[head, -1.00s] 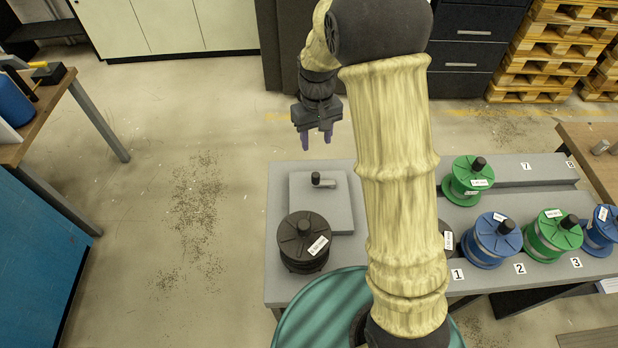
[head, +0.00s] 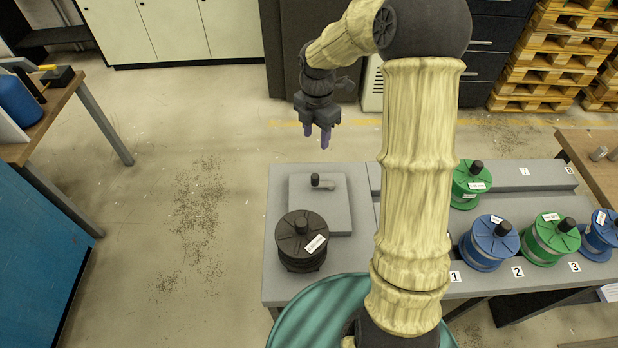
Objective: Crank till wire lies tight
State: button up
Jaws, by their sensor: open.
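A small crank with a dark upright knob (head: 315,180) and a short grey arm sits on a raised grey plate (head: 335,215) at the left of the grey table. A black spool (head: 302,240) with a white label stands just in front of the plate. My gripper (head: 316,138) hangs above and behind the crank knob, apart from it, with its purple fingertips pointing down. It is open and empty. I cannot make out any wire at the crank.
Blue spools (head: 490,242) and green spools (head: 550,238) stand on the grey table (head: 285,285) at right, by numbered marks. My arm hides the table's middle. A wooden table (head: 590,165) stands at far right. The floor at left is open.

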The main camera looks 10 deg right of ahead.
aim_at(315, 175)
jog(key=shift+n, duration=0.3)
notch_tip(315, 175, down, 17)
jog(key=shift+f+p, duration=0.2)
jog(key=shift+p, duration=0.6)
jog(key=shift+c, duration=0.3)
jog(key=shift+w, duration=0.1)
grip_shut()
